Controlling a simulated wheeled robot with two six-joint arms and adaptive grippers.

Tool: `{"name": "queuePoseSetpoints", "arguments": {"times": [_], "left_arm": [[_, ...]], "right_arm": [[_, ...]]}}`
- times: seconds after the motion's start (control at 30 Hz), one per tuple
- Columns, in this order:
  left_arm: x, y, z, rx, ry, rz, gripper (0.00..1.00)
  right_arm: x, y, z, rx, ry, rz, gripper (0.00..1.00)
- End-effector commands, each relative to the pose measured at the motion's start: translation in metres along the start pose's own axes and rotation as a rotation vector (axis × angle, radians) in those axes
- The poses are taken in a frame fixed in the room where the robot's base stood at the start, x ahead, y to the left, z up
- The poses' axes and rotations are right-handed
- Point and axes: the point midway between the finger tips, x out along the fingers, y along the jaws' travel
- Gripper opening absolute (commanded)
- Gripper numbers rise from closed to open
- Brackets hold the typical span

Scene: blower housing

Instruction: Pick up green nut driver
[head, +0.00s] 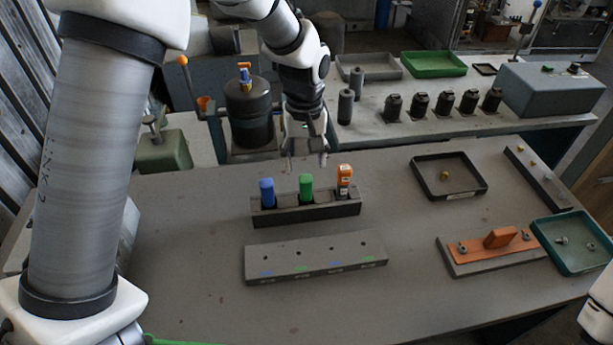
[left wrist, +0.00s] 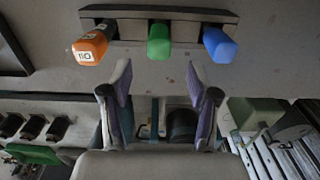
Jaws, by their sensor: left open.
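The green nut driver (head: 306,188) stands upright in the middle of a dark rack (head: 310,215), between a blue driver (head: 267,193) and an orange driver (head: 344,181). Only its green handle shows above the rack. My left gripper (head: 307,162) is open and empty, pointing down above and behind the rack. In the left wrist view the green handle (left wrist: 159,41) lies ahead of the gap between the open fingers (left wrist: 160,80), apart from both. The orange handle (left wrist: 90,46) and blue handle (left wrist: 218,45) flank it. My right gripper is out of view.
A grey block (head: 315,258) with several holes and coloured marks lies in front of the rack. At the right are a black tray (head: 450,192), an orange plate on a base (head: 490,247) and a teal tray (head: 575,242). The table left of the rack is clear.

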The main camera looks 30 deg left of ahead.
Motion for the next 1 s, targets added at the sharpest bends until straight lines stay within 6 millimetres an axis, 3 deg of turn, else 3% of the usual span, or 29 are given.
{"name": "queuePoseSetpoints", "arguments": {"times": [0.4,0.6,0.63,0.8,1.0], "left_arm": [[0.062,0.003,-0.003,0.000,-0.002,-0.002,0.60],[0.066,0.003,-0.004,0.000,0.000,0.000,0.60],[0.066,0.003,-0.004,0.000,0.000,0.000,0.57],[0.066,0.003,-0.003,0.000,0.000,0.000,0.00],[0.066,0.003,-0.004,0.000,0.000,0.000,0.00]], "right_arm": [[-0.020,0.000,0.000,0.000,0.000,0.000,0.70],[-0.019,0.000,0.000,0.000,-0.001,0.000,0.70],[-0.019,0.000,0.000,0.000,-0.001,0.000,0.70],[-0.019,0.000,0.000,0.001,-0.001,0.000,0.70],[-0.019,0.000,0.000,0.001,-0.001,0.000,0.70]]}}
